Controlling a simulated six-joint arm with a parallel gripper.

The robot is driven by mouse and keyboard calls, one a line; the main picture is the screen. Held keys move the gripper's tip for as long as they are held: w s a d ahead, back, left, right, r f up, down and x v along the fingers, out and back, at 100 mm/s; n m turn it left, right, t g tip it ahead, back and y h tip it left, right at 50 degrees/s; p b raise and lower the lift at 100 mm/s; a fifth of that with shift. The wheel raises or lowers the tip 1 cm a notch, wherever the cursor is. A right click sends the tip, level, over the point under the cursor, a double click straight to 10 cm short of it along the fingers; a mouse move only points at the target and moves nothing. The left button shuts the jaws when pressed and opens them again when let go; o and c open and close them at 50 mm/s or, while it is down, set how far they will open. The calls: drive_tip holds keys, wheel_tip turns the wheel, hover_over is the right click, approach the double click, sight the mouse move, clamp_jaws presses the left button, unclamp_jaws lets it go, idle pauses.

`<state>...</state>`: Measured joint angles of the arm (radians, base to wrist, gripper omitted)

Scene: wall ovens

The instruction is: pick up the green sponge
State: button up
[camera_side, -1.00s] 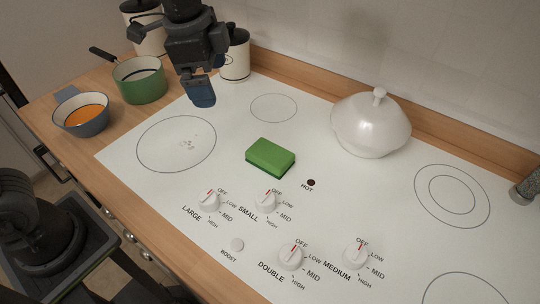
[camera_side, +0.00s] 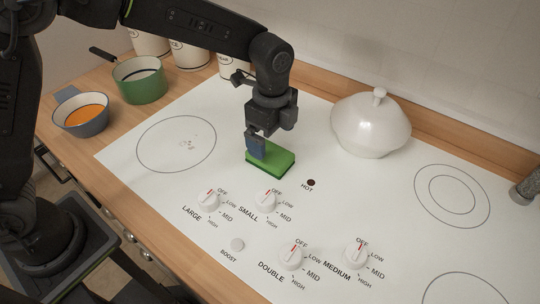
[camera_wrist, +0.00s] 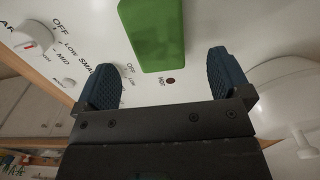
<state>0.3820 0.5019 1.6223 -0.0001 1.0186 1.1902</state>
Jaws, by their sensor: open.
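The green sponge (camera_side: 278,161) lies flat on the white cooktop (camera_side: 330,215), near its middle, behind the small burner's knob. It also shows in the wrist view (camera_wrist: 153,32) at the top, beyond the fingertips. My gripper (camera_side: 256,148) is over the sponge's left part in the side view and covers some of it. In the wrist view my gripper (camera_wrist: 166,78) has its two blue fingers wide apart with nothing between them. The sponge lies ahead of the gap between them. I cannot tell from the side view whether a finger touches it.
A white lidded dish (camera_side: 370,127) stands to the right of the sponge. Several knobs, including the small burner's knob (camera_side: 266,199), stand in front. A green pot (camera_side: 139,82) and a bowl with orange contents (camera_side: 82,115) stand at the left. White canisters (camera_side: 190,55) stand behind.

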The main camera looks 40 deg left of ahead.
sight(270, 152)
drive_tip(key=shift+s+a+f, duration=0.1)
drive_tip(key=shift+f, duration=1.35)
drive_tip(key=shift+s+a+f, duration=0.1)
drive_tip(key=shift+f, duration=1.3)
drive_tip(key=shift+d, duration=0.1)
drive_tip(key=c, duration=1)
drive_tip(key=shift+c, duration=0.3)
drive_tip(key=shift+r, duration=0.1)
drive_tip(key=shift+r, duration=0.5)
drive_tip(key=r, duration=0.1)
drive_tip(key=a+r, duration=0.1)
drive_tip(key=r, duration=0.1)
drive_tip(key=shift+a+r, duration=0.1)
drive_tip(key=shift+r, duration=0.2)
drive_tip(key=a+r, duration=0.6)
drive_tip(key=a, duration=0.4)
drive_tip(key=shift+s+a, duration=0.25)
drive_tip(key=shift+s, duration=0.05)
drive_tip(key=shift+r, duration=0.1)
